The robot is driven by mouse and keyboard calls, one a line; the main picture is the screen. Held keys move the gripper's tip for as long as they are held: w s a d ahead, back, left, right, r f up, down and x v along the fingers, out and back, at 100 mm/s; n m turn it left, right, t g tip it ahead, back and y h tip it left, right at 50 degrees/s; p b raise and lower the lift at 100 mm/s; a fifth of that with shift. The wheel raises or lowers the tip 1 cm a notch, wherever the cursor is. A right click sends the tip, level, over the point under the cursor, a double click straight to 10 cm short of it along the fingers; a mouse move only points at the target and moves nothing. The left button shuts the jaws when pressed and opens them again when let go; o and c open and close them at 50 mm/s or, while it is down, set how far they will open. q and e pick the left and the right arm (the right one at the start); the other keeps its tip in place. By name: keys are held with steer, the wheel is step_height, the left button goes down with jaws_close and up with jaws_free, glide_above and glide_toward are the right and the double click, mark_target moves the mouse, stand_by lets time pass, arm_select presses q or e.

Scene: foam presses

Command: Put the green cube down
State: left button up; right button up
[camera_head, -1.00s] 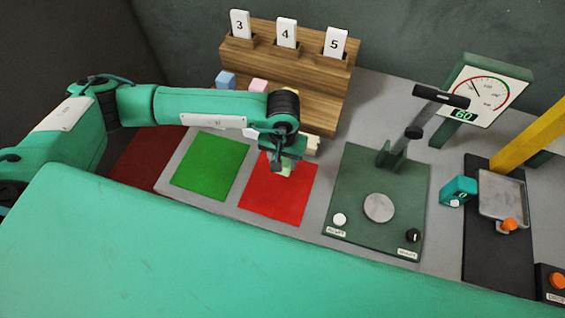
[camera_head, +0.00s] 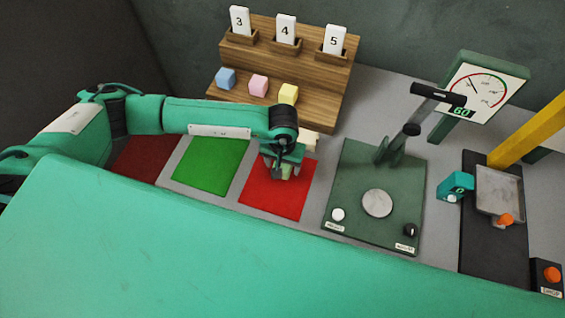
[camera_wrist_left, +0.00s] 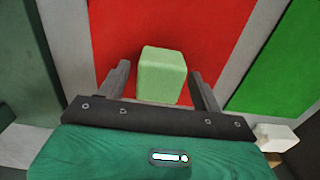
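The pale green cube (camera_wrist_left: 161,75) is over the red mat (camera_wrist_left: 120,25) in the left wrist view and looks to rest on it. It sits between the two fingers of my left gripper (camera_wrist_left: 161,88), with a gap on each side, so the gripper is open. In the head view the left gripper (camera_head: 284,166) is over the red mat (camera_head: 268,196), and the green cube (camera_head: 286,172) is mostly hidden by it. My right gripper is in neither view.
A green mat (camera_head: 207,166) lies left of the red one, with a dark red mat (camera_head: 145,158) beyond. A wooden shelf (camera_head: 315,85) with blue, pink and yellow cubes stands behind. A green press (camera_head: 345,185) stands to the right.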

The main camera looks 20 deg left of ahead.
mark_target(282, 164)
arm_select(q)
steer(key=shift+r, duration=0.4)
step_height(282, 164, up, 12)
steer(key=b, duration=0.4)
steer(key=shift+f+b, duration=0.25)
steer(key=shift+b, duration=0.1)
steer(key=shift+s, duration=0.1)
